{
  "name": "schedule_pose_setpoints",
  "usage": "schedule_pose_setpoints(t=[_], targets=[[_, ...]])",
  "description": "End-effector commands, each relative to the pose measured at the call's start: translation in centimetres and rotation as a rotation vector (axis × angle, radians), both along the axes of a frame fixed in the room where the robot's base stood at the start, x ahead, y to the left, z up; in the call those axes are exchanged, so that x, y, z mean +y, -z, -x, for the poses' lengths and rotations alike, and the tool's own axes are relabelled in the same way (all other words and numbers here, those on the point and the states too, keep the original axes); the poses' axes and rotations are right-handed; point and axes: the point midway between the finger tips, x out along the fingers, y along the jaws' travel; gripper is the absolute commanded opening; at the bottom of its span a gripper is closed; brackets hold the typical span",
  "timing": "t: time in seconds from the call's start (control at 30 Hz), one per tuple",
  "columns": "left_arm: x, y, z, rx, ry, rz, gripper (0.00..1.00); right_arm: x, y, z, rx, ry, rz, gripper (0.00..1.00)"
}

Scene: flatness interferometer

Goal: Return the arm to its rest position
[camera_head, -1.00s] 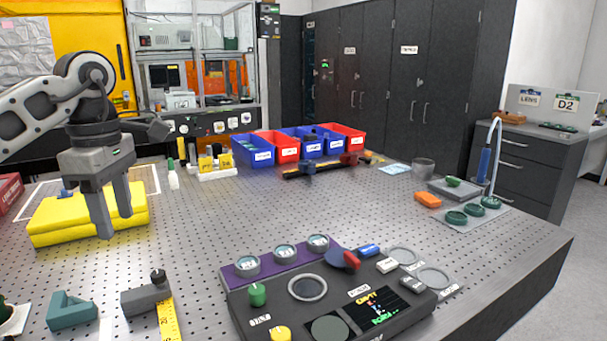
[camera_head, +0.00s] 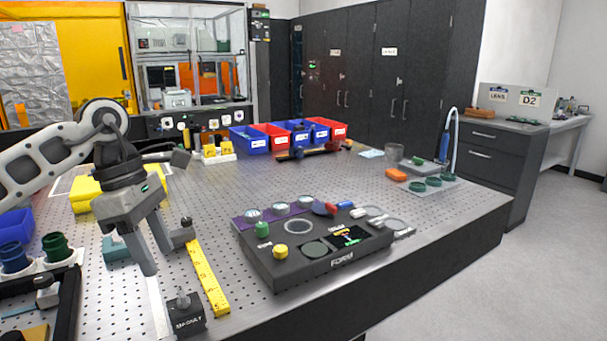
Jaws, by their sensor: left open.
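My left arm comes in from the left, and its gripper (camera_head: 158,261) points down over the left part of the perforated metal table. Its two fingers are apart with nothing between them. The gripper hangs in front of a teal block (camera_head: 117,249), which it partly hides, and left of a yellow ruler strip (camera_head: 207,279). My right gripper is out of view.
A dark console (camera_head: 283,267) with knobs and lenses sits mid-table. Blue and red bins (camera_head: 281,138) stand at the back. A small black block (camera_head: 184,311), green and blue cups (camera_head: 57,246) and a yellow pad (camera_head: 84,190) are near the arm. Open floor lies right.

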Motion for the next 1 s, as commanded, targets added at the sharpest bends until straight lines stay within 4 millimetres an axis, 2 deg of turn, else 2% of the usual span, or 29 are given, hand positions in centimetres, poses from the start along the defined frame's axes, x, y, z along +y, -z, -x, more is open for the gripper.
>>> schedule_pose_setpoints(t=[0.17, 0.27, 0.3, 0.4, 0.5, 0.53, 0.63, 0.77, 0.87, 0.97, 1.0], targets=[[-5.9, 3.4, 1.1, 0.065, 0.01, 0.208, 0.47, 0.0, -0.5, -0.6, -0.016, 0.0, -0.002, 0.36], [-10.4, 5.3, 2.5, 0.138, -0.012, 0.385, 0.47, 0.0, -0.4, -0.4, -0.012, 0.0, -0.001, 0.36], [-12.7, 6.0, 3.4, 0.184, -0.032, 0.48, 0.47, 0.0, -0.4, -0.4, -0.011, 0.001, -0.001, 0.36], [-18.3, 6.7, 5.8, 0.345, -0.138, 0.764, 0.47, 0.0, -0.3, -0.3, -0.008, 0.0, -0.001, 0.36], [-22.2, 6.1, 7.4, 0.548, -0.316, 1.047, 0.47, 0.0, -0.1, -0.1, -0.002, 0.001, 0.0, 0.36], [-23.0, 5.8, 7.6, 0.617, -0.379, 1.126, 0.47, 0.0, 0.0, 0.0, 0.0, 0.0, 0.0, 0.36], [-24.0, 5.3, 7.5, 0.855, -0.632, 1.365, 0.47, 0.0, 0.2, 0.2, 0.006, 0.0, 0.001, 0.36], [-22.4, 6.8, 5.9, 1.186, -1.044, 1.612, 0.47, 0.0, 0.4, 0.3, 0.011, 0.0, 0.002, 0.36], [-19.6, 10.5, 5.1, 1.447, -1.417, 1.737, 0.47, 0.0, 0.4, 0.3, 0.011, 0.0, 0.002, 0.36], [-16.1, 16.3, 5.6, 1.696, -1.84, 1.796, 0.47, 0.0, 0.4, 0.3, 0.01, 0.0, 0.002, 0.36], [-14.6, 18.9, 6.5, -1.679, 1.893, -1.689, 0.47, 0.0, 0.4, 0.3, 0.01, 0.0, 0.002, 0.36]])
